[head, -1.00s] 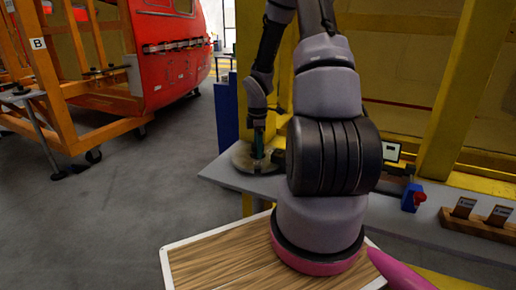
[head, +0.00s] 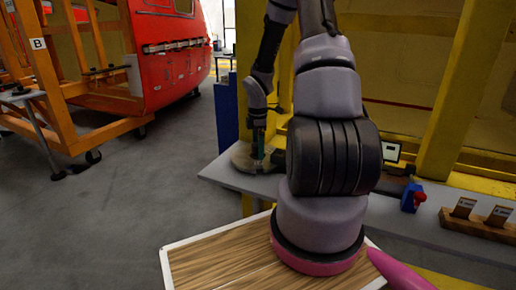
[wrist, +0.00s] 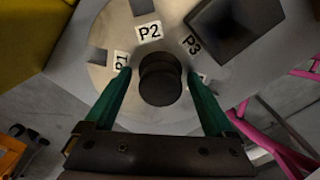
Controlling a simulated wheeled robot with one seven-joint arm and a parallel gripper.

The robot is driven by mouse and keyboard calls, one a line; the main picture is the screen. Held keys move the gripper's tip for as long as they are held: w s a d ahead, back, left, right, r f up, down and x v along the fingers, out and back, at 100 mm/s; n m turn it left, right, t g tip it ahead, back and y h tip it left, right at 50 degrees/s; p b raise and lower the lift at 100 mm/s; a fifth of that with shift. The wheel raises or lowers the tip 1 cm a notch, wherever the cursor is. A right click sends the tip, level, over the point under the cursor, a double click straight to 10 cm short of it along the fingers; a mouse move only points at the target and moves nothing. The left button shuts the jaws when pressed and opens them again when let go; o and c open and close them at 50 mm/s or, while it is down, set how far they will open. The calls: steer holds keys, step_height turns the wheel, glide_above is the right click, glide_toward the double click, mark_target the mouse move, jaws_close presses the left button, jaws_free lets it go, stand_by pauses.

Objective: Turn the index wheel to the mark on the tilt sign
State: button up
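The index wheel is a round grey disc (wrist: 110,35) with white labels P1, P2 and P3 and a dark round knob (wrist: 160,80) at its middle. A fourth label is partly hidden by the right finger. The wheel (head: 241,157) also shows at the bench's left end in the head view. My gripper (wrist: 160,73) has its green fingers either side of the knob, with a small gap visible at each side. In the head view my gripper (head: 257,150) is over the wheel. A small pale display (head: 391,151) stands behind my arm; I cannot read it or tell whether it is the tilt sign.
A dark block (wrist: 237,28) stands beside the wheel near P3. On the grey bench (head: 400,212) are a blue-and-red device (head: 413,196) and a wooden holder (head: 478,224) with small cards. A yellow frame (head: 455,90) rises behind.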

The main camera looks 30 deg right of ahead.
step_height(320, 180, up, 11)
steer(key=shift+f, duration=0.1)
stand_by(0.5)
stand_by(0.3)
